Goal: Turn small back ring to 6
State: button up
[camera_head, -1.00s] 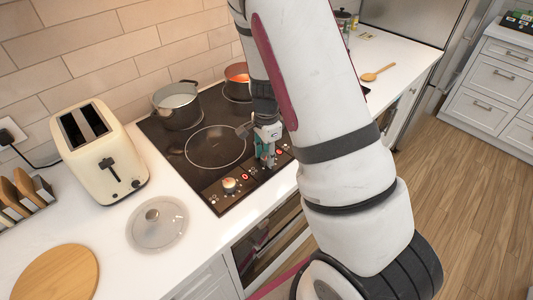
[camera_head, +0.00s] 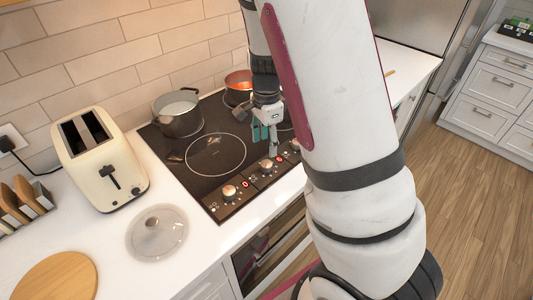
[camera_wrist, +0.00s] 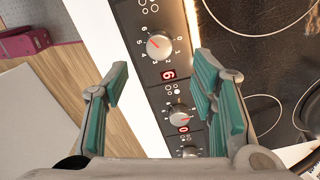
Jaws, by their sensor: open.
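A black cooktop (camera_head: 190,162) has a row of silver knobs and red displays along its front edge. The left knob (camera_head: 230,192) has a display reading 0; the middle knob (camera_head: 265,166) stands beside another lit display (camera_head: 278,159). My gripper (camera_head: 267,143) is open and empty, above the panel behind the middle knob. A further knob (camera_wrist: 180,115) shows 0, with another (camera_wrist: 190,151) beyond. Which knob serves the small back ring is unclear.
A dark pot (camera_head: 178,113) and an orange pot (camera_head: 238,82) stand on the back of the cooktop. A glass lid (camera_head: 157,232), a cream toaster (camera_head: 98,158) and a round wooden board (camera_head: 57,277) occupy the counter to the left.

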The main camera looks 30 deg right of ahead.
jog(key=shift+r, duration=1.8)
